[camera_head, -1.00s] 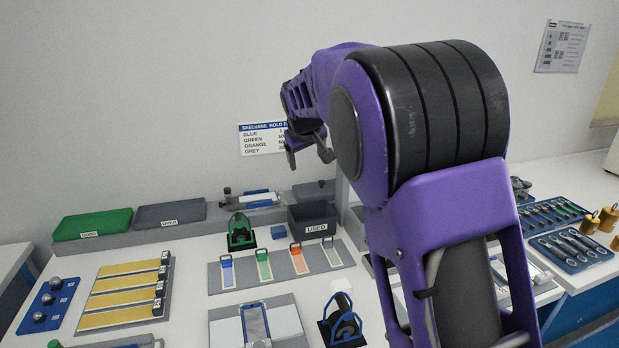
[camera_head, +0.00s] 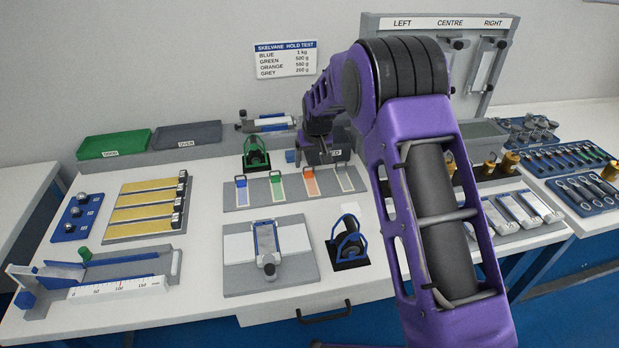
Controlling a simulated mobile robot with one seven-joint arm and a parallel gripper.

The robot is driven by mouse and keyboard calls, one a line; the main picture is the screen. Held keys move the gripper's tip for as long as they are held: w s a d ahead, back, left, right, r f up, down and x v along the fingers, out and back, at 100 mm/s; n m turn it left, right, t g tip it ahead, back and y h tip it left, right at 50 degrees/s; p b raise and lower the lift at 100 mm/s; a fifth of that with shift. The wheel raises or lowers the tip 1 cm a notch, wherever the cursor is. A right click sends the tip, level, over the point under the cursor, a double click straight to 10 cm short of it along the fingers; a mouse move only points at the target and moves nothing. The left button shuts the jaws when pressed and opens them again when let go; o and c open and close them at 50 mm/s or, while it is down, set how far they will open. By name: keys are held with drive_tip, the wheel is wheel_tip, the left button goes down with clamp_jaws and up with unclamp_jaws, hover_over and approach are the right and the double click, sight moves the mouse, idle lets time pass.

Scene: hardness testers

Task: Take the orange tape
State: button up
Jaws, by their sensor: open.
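My gripper (camera_head: 318,158) points down just behind and above the orange tape's clip end, in front of the bin. It looks empty and open, though the fingers are small and dark here. I cannot tell the exact height of its tips.
The bin labelled USED (camera_head: 342,153) is partly hidden behind my gripper. A green roller stand (camera_head: 256,153) is to the left, and a blue-handled roller (camera_head: 348,246) stands in front. A wall chart (camera_head: 286,61) lists colours and weights. A LEFT/CENTRE/RIGHT board (camera_head: 440,60) stands behind my arm.

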sight(309, 174)
drive_tip(key=x, duration=0.5)
drive_tip(key=shift+s+a+f, duration=0.1)
drive_tip(key=shift+f, duration=0.3)
clamp_jaws()
